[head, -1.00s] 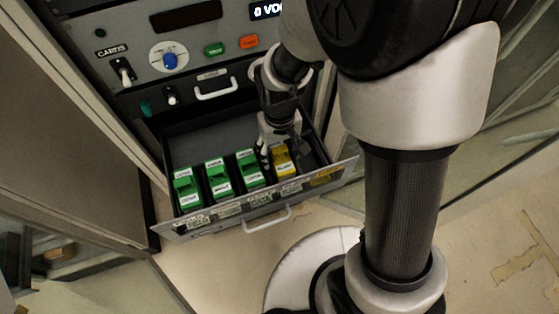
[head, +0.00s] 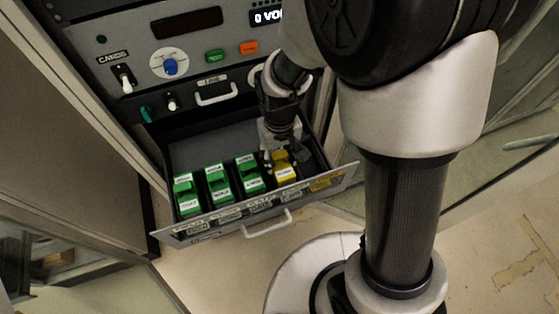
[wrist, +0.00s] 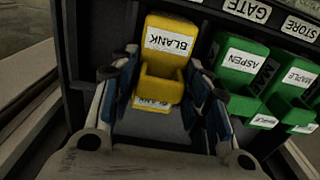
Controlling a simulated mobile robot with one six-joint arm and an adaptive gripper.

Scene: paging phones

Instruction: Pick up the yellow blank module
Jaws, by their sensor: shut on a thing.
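The yellow blank module (head: 284,167) sits in the open drawer (head: 252,205), at the right end of the row of modules. In the wrist view the yellow module (wrist: 163,68) carries a white label reading BLANK and stands between the two fingers. My gripper (wrist: 163,100) is shut on it, with one blue-padded finger on each side. In the head view my gripper (head: 281,157) reaches down into the drawer and partly covers the module. Whether the module is lifted off the drawer floor I cannot tell.
Several green modules (head: 219,183) stand to the left in the same drawer, two of them labelled ASPEN (wrist: 241,62) and MAPLE (wrist: 297,80) in the wrist view. The drawer's front wall and side walls are close around my gripper. A control panel (head: 190,50) rises behind.

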